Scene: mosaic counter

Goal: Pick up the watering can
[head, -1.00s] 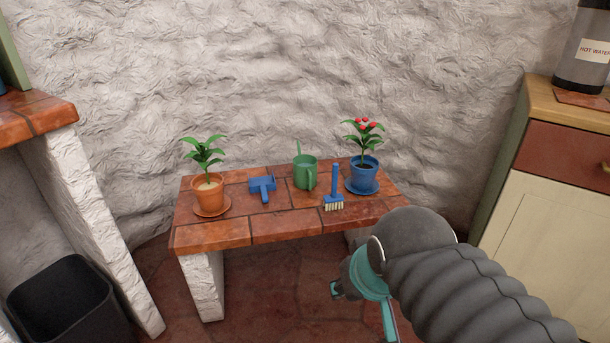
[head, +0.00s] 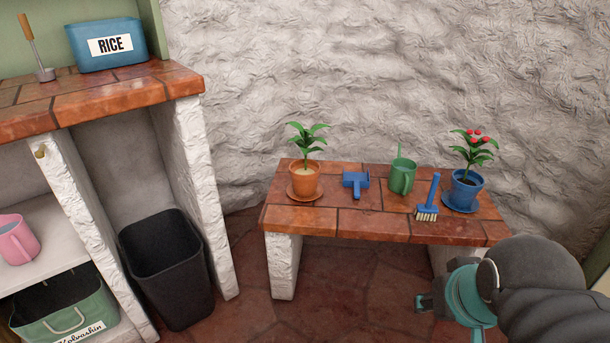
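The green watering can (head: 402,177) stands upright on the low tiled bench (head: 330,222), between a blue T-shaped tool (head: 356,181) and a blue brush (head: 428,203). Its thin spout points up and its handle faces the front. My gripper (head: 428,302) is at the lower right, in front of and below the bench top, well apart from the can. Its teal and dark parts show only partly, and I cannot see whether its fingers are open.
An orange pot plant (head: 305,178) stands left on the bench and a blue pot plant (head: 464,190) right. A black bin (head: 170,262) stands left of the bench. Floor shows before the bench.

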